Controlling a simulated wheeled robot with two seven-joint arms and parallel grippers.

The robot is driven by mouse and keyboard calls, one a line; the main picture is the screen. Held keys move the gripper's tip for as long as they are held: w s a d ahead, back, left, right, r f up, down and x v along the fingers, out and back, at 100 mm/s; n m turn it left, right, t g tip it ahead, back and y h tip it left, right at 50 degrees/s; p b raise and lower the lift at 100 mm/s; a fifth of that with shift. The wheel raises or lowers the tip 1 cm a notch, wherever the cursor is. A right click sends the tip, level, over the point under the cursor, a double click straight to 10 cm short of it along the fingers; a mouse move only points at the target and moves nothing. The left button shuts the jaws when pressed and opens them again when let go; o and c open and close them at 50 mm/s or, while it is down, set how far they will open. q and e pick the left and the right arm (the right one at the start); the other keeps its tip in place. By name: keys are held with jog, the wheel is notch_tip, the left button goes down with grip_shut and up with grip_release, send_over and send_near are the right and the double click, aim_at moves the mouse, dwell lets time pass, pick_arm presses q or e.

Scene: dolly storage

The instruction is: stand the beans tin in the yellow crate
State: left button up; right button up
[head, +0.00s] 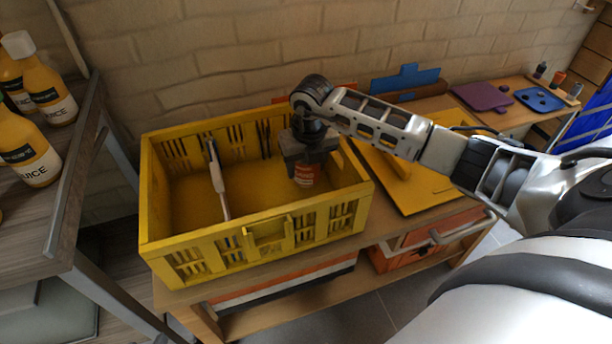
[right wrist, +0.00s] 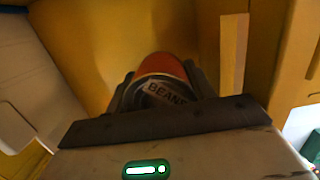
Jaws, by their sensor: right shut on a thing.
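The yellow crate (head: 262,236) stands on a wooden bench. My right gripper (head: 305,166) reaches down inside it, in the right part of the crate. I cannot tell whether the tin's base touches the crate floor. My left gripper is not in view.
Juice bottles (head: 28,150) stand on a shelf at the left. A yellow board (head: 415,180) lies right of the crate. A brick wall is close behind.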

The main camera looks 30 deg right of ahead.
aim_at(306, 176)
notch_tip(306, 176, down, 3)
jog(key=shift+f, duration=0.1)
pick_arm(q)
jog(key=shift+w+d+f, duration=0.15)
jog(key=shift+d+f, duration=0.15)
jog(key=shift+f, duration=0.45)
pick_arm(e)
jog(key=shift+f, duration=0.15)
pick_arm(q)
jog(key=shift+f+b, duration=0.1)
jog(key=shift+b, duration=0.3)
pick_arm(e)
jog(key=shift+f, duration=0.2)
jog(key=o, duration=1.2)
jog(key=shift+c, duration=0.2)
jog(key=shift+r, duration=0.15)
